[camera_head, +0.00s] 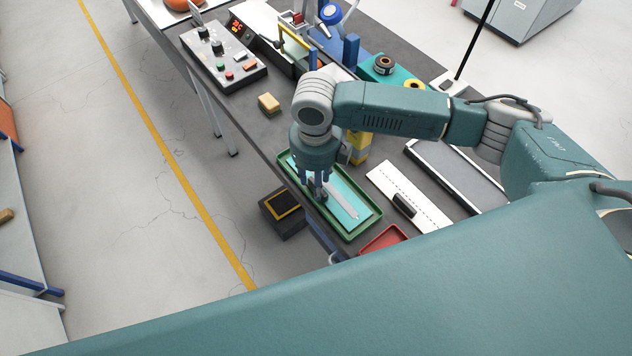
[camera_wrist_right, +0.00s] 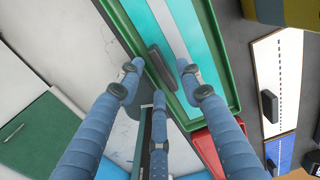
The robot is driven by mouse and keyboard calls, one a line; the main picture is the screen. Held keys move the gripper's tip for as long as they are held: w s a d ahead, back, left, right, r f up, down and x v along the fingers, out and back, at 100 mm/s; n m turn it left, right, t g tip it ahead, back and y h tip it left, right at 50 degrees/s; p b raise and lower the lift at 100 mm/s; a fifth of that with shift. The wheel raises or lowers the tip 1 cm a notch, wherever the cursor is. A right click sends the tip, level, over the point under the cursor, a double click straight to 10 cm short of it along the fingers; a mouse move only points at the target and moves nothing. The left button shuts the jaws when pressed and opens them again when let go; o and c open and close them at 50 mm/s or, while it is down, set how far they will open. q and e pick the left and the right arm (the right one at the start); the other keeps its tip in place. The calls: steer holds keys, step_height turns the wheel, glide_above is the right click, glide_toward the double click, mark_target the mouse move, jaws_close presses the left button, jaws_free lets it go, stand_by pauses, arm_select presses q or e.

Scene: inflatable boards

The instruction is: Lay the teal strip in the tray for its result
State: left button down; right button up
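The teal strip (camera_head: 352,190) has a pale centre band and a dark block handle. It lies inside the green tray (camera_head: 366,226) at the table's near edge and appears flat. In the right wrist view the strip (camera_wrist_right: 205,42) and the tray's green rim (camera_wrist_right: 222,52) show beneath the fingers. The dark handle (camera_wrist_right: 160,66) lies between or just beyond the fingertips. My right gripper (camera_head: 318,192) points down over the tray. Its fingers (camera_wrist_right: 160,82) are spread apart, with no visible grip on the handle. Whether any finger touches it is unclear. My left gripper is out of view.
A white strip (camera_head: 384,184) with a dark handle lies right of the tray. A red tray (camera_head: 383,240) is close to the green tray's near corner. A yellow block (camera_head: 268,103) and a control box (camera_head: 222,58) stand farther back. A dark box (camera_head: 284,212) is below the table edge.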

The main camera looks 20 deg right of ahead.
step_height(320, 180, up, 11)
steer(key=b, duration=0.2)
steer(key=shift+f, duration=0.15)
stand_by(0.4)
